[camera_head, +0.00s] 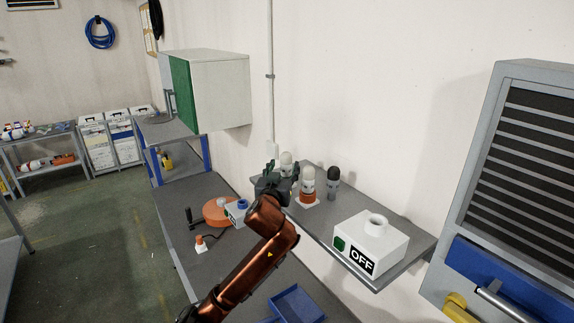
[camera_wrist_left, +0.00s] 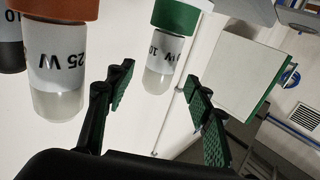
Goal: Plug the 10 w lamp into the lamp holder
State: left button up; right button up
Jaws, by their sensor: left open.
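The 10 W lamp has a green base and a white body with a clear frosted end. In the left wrist view the lamp (camera_wrist_left: 160,66) hangs upside down between my open left fingers (camera_wrist_left: 160,82), with no clear contact. In the head view its pale top (camera_head: 287,158) shows behind my left gripper (camera_head: 277,178), which hides its lower part. The lamp holder, a white box (camera_head: 384,250) with a round socket (camera_head: 377,221) on top, a green button and an "OFF" sign, stands at the shelf's near end. Its socket looks empty. My right gripper is out of view.
An orange-based 25 W lamp (camera_head: 308,180) and a dark lamp (camera_head: 333,182) stand close to the right of the 10 W lamp. The grey shelf (camera_head: 335,225) is clear between them and the holder. A blue tray (camera_head: 297,305) lies below. A white-green cabinet (camera_head: 222,92) hangs behind.

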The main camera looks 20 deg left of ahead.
aim_at(285, 163)
pick_arm(q)
jog(key=p+x, duration=0.1)
jog(key=x, duration=0.3)
jog(key=shift+r, duration=0.1)
jog(key=shift+w+a, duration=0.1)
jog(key=shift+w, duration=0.1)
jog(key=c, duration=1.2)
jog(key=shift+c, duration=0.5)
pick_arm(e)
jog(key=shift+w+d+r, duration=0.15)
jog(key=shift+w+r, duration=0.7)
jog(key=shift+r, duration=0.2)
